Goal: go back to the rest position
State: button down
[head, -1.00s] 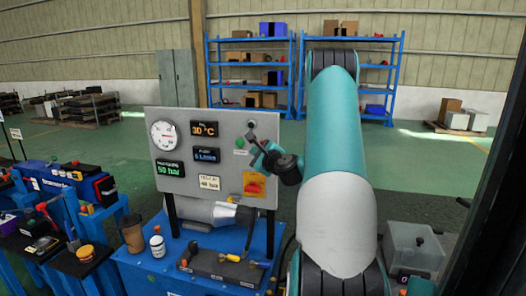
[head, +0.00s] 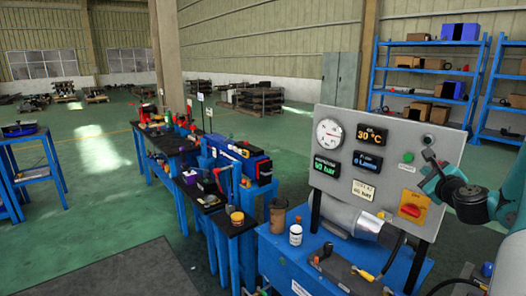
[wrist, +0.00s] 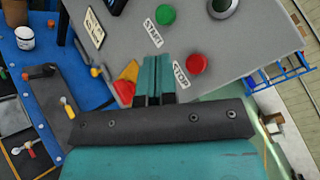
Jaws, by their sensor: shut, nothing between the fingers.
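My gripper (head: 431,172) is at the right side of the grey control panel (head: 330,190) in the head view, with its teal arm entering from the right edge. In the wrist view its two teal fingers (wrist: 155,72) are together with nothing between them. They point at the panel face, between the red STOP button (wrist: 197,64) and the red-and-yellow rotary switch (wrist: 125,84). The green START button (wrist: 165,15) lies beyond the fingertips. I cannot tell whether the fingers touch the panel. In the head view the STOP button is not visible.
The panel stands on a blue bench (head: 285,250) with a brown cup (head: 278,216), a white bottle (head: 296,233) and a dark block with fittings (head: 345,268). Cluttered workbenches (head: 205,190) stand to the left. Green floor (head: 95,190) is open farther left. Blue shelves (head: 425,75) stand behind.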

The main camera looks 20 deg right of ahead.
jog(key=w+a+r+n+y+b, duration=0.1)
jog(key=w+a+n+y, duration=0.3)
jog(key=a, duration=0.4)
jog(key=w+a+n+g+y, duration=0.1)
jog(key=w+a+n+y, duration=0.15)
jog(key=a+n, duration=0.5)
jog(key=w+a+r+n+y+b, duration=0.1)
jog(key=w+a+n+y, duration=0.3)
jog(key=a, duration=0.6)
jog(key=s+a+n+g+y, duration=0.2)
jog(key=a+n, duration=0.1)
jog(key=a, duration=0.3)
jog(key=s+a+n+g+y, duration=0.2)
jog(key=s+a+n, duration=0.1)
jog(key=a, duration=0.3)
jog(key=s+a+f+n+g+b, duration=0.2)
jog(key=s+a+n+g, duration=0.3)
jog(key=s+a+n, duration=0.45)
jog(key=s+a+n+g+h, duration=0.1)
jog(key=s+a+n+g, duration=0.1)
jog(key=s+n, duration=0.2)
jog(key=s+a+f+n+g+h, duration=0.1)
jog(key=s+a+n+g, duration=0.2)
jog(key=s, duration=0.8)
jog(key=shift+a+f+n+b, duration=0.15)
jog(key=shift+a+n+b, duration=0.25)
jog(key=shift+n, duration=0.1)
jog(key=c, duration=1.8)
grip_release()
jog(key=shift+c, duration=0.2)
